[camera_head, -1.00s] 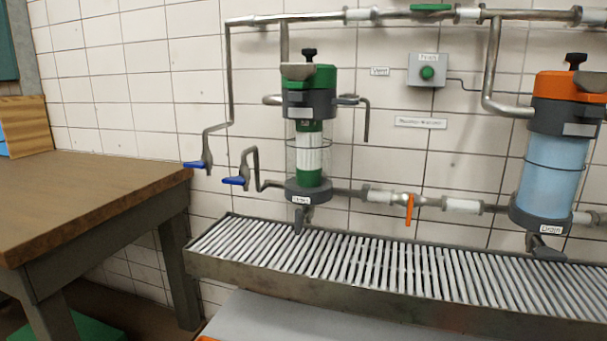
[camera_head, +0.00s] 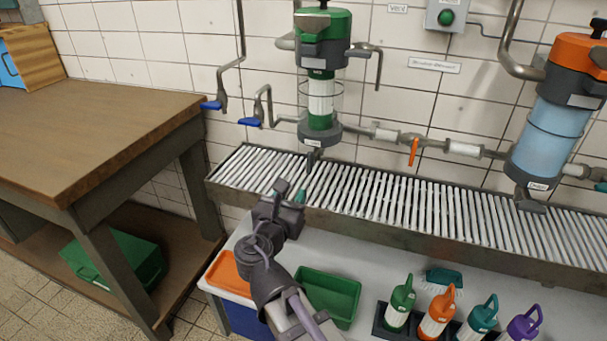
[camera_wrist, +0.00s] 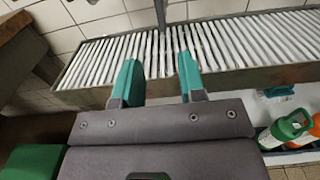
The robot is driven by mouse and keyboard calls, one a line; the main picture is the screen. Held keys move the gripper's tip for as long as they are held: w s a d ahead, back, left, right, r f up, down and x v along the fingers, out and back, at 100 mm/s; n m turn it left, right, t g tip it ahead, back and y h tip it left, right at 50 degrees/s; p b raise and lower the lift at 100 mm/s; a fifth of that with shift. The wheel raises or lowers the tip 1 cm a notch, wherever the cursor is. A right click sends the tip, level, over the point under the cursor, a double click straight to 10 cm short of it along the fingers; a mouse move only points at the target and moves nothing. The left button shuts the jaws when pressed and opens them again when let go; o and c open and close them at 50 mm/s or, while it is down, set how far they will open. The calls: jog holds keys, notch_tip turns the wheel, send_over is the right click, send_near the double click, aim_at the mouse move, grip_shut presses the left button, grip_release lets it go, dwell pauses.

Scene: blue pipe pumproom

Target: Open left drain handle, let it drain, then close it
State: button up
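The left filter (camera_head: 320,95) has a green top, a clear body and a dark base with a small label. Its dark drain handle (camera_head: 313,158) hangs below the base, over the grated trough (camera_head: 400,195). My gripper (camera_head: 291,190) is below and in front of this handle, near the trough's front edge, and apart from the handle. In the wrist view its two green fingers (camera_wrist: 159,76) are spread with nothing between them. A dark vertical piece (camera_wrist: 160,14) shows at the top there, beyond the fingers; it may be the drain handle.
A wooden table (camera_head: 90,150) stands at the left. Blue-handled taps (camera_head: 250,121) and an orange valve lever (camera_head: 414,151) are near the left filter. The right filter (camera_head: 552,125) has an orange top. Below the trough are a green bin (camera_head: 330,292) and several bottles (camera_head: 437,312).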

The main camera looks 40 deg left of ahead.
aim_at(308, 169)
jog(key=x, duration=1.1)
jog(key=shift+c, duration=0.4)
grip_shut()
